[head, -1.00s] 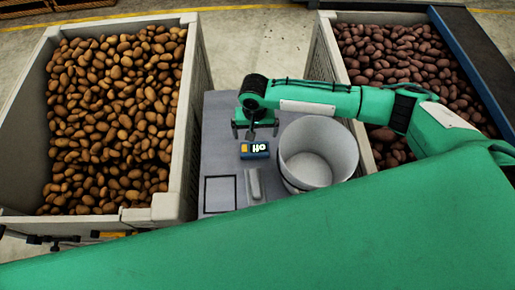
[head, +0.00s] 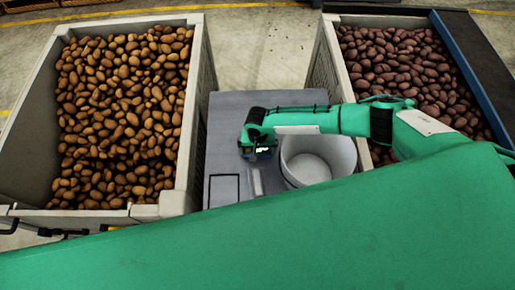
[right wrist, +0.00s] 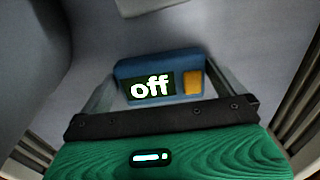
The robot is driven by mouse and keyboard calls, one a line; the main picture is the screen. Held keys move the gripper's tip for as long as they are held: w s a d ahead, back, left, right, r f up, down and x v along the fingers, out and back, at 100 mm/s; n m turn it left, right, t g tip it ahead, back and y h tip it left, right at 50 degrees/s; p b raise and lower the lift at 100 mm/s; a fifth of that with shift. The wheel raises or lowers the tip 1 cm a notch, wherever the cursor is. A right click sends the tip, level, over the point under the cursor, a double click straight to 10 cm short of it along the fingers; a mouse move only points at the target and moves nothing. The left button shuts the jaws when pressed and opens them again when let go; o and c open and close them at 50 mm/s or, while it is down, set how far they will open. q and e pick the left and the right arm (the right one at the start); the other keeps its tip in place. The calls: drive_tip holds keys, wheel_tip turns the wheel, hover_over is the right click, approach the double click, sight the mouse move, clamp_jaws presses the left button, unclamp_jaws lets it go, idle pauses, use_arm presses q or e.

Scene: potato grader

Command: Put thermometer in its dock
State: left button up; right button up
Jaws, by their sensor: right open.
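The thermometer is a blue block with a display reading "off" and an orange button; it shows in the right wrist view (right wrist: 163,70) on the grey surface. My right gripper (right wrist: 160,76) is open, its fingers on either side of the thermometer. In the head view the right gripper (head: 257,154) is down over the thermometer, which is mostly hidden beneath it. A narrow raised grey piece (head: 255,183), possibly the dock, stands nearer me on the grey table (head: 228,125). A black square outline (head: 224,188) is marked left of it. My left gripper is not in view.
A whitish bucket (head: 318,160) stands close to the right of the gripper. A bin of light potatoes (head: 198,100) borders the table on the left, and a bin of reddish potatoes (head: 325,62) is on the right. The table's far part is clear.

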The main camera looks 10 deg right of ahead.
drive_tip(key=shift+c, duration=0.4)
drive_tip(key=c, duration=0.6)
drive_tip(key=shift+c, duration=0.4)
drive_tip(key=shift+r, duration=0.1)
